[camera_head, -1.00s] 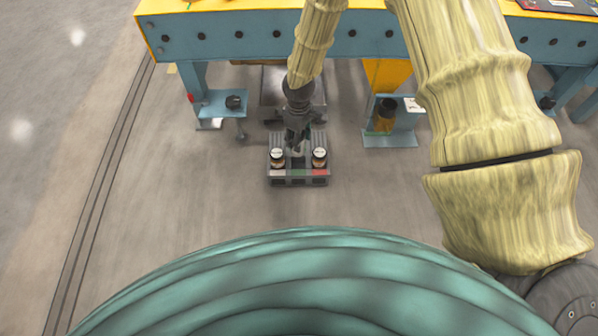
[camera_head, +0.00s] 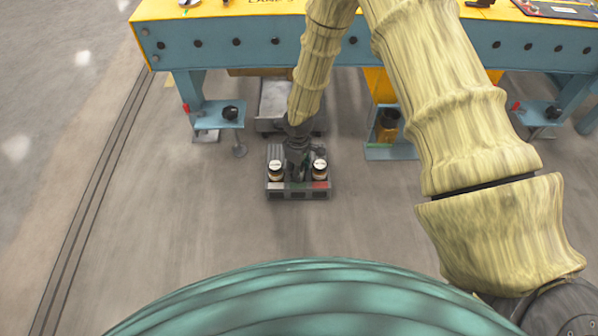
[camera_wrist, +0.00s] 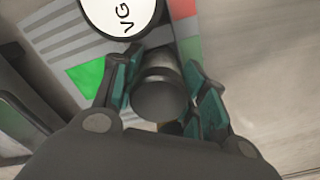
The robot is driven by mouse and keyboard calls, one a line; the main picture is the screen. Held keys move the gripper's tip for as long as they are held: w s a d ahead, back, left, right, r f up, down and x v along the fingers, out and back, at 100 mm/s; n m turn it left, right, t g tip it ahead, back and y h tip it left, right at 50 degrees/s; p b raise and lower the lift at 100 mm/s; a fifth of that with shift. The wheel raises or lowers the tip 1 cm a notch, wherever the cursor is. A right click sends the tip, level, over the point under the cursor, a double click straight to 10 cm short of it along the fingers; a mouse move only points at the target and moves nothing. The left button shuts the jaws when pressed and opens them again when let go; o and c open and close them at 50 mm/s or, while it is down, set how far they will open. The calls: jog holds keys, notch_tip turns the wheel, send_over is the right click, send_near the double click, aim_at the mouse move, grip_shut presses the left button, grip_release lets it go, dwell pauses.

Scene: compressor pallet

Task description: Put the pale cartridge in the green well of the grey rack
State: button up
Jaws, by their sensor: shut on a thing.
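My gripper (camera_wrist: 162,80) has teal fingers shut on a grey cylinder, the cartridge (camera_wrist: 160,97), with a paler rim. In the head view my gripper (camera_head: 297,163) is low over the middle of the grey rack (camera_head: 297,194), between two jars. The cartridge is hidden there behind my gripper. The rack's front strip has a green mark in the middle and a red mark at right. In the wrist view a green patch (camera_wrist: 88,73) shows on the rack beside the fingers. The well's opening and the cartridge's lower end are hidden, so I cannot tell how deep it sits.
A white-lidded jar (camera_head: 275,170) stands in the rack's left place and another jar (camera_head: 319,169) in the right place. One lid, marked VG (camera_wrist: 118,15), is close to the fingers. A blue and yellow bench (camera_head: 230,45) stands behind. Floor in front is clear.

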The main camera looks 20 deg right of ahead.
dwell(0.3)
jog(key=o, duration=1)
jog(key=shift+f, duration=0.1)
notch_tip(320, 180, up, 12)
jog(key=p, duration=0.7)
jog(key=s+a+f+m+y, duration=0.15)
jog(key=s+f, duration=0.35)
jog(key=s, duration=0.5)
jog(key=s+f+m+y, duration=0.1)
jog(key=s+f+m, duration=0.25)
jog(key=s, duration=0.75)
jog(key=s+d+m, duration=0.1)
jog(key=s, duration=0.4)
jog(key=s+d+m+h, duration=0.1)
jog(key=s+d, duration=0.1)
jog(key=s, duration=0.3)
jog(key=s+d+m+h, duration=0.1)
jog(key=s+d, duration=0.1)
jog(key=s, duration=0.3)
jog(key=shift+s+f+h, duration=0.15)
jog(key=shift+f+h, duration=0.1)
